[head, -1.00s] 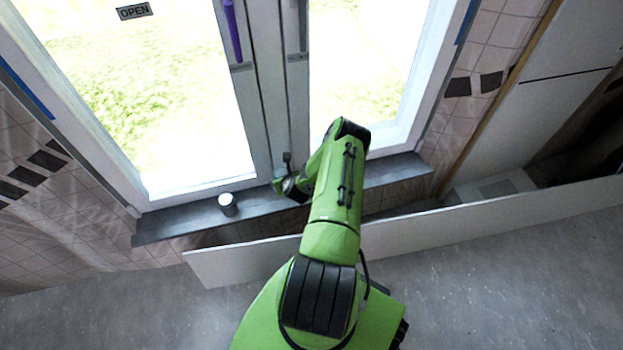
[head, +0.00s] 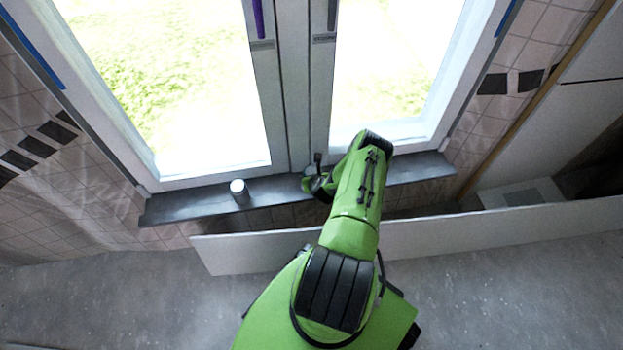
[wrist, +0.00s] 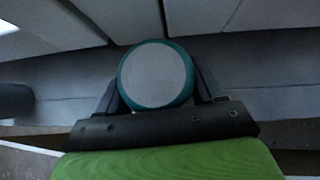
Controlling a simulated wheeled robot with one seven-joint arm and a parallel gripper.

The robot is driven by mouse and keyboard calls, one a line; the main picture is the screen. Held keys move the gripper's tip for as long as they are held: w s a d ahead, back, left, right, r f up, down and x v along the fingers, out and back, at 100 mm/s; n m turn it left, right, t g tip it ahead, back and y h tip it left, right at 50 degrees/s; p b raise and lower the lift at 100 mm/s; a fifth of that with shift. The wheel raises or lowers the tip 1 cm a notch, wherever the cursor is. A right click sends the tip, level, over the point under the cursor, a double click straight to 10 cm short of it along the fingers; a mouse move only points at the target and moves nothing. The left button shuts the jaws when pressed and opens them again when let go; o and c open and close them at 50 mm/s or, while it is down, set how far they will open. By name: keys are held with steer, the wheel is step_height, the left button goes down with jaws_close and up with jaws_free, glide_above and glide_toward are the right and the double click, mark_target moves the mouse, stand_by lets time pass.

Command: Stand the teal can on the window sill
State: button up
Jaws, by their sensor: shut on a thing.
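The teal can (wrist: 157,75) is between the two dark fingers of my gripper (wrist: 158,92) in the wrist view, with its pale grey round top facing the camera. My gripper is shut on it. In the head view my arm hides most of the gripper and I cannot make out the teal can there. The gripper end is over the dark grey window sill (head: 185,206), near the middle of the window. The sill also shows around the can in the wrist view (wrist: 60,80). I cannot tell whether the can's base touches the sill.
A white-topped can (head: 238,190) stands on the sill, left of my gripper. A dark rounded thing (wrist: 14,101) shows at the wrist view's left edge. A long pale panel (head: 480,232) stands low between my base and the sill. The sill's left end is bare.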

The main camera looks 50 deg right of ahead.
steer(key=shift+f, duration=0.1)
steer(key=o, duration=1.2)
